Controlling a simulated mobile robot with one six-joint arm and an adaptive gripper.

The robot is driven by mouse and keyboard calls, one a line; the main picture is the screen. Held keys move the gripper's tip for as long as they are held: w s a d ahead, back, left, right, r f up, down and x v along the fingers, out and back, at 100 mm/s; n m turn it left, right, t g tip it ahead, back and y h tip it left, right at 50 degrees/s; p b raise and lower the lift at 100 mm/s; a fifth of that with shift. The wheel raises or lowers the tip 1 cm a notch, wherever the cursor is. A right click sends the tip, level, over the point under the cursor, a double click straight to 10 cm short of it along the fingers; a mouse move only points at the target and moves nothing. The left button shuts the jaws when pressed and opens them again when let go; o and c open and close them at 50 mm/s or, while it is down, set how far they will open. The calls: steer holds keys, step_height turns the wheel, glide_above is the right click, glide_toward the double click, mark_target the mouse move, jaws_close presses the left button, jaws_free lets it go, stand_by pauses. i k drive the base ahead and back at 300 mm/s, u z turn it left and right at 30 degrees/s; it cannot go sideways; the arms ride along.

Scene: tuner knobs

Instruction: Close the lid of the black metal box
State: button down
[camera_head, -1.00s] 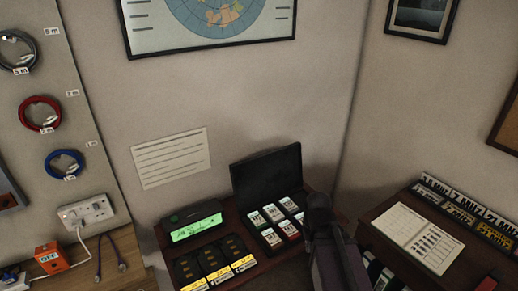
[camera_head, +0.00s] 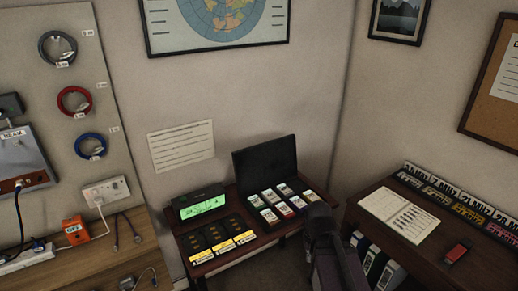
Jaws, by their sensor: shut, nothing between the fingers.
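The black metal box (camera_head: 257,212) stands on a dark wooden desk against the back wall. Its lid (camera_head: 265,163) is open and stands about upright at the back, tilted slightly away. The box holds several small white-labelled pieces in rows, some with green or red marks. My dark arm (camera_head: 335,262) rises from the bottom of the view, just right of the box, and its upper part overlaps the desk's right end. The fingers of my gripper do not show, and I see nothing touching the lid.
A radio with a green lit display (camera_head: 203,207) and several black-and-yellow modules (camera_head: 218,237) sit left of the box. A side desk at right holds a paper sheet (camera_head: 398,214), a red device (camera_head: 458,252) and label plates. A workbench (camera_head: 118,250) stands at left.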

mark_target(257, 167)
steer(key=z, duration=0.2)
steer(key=i, duration=1.3)
steer(key=u, duration=0.1)
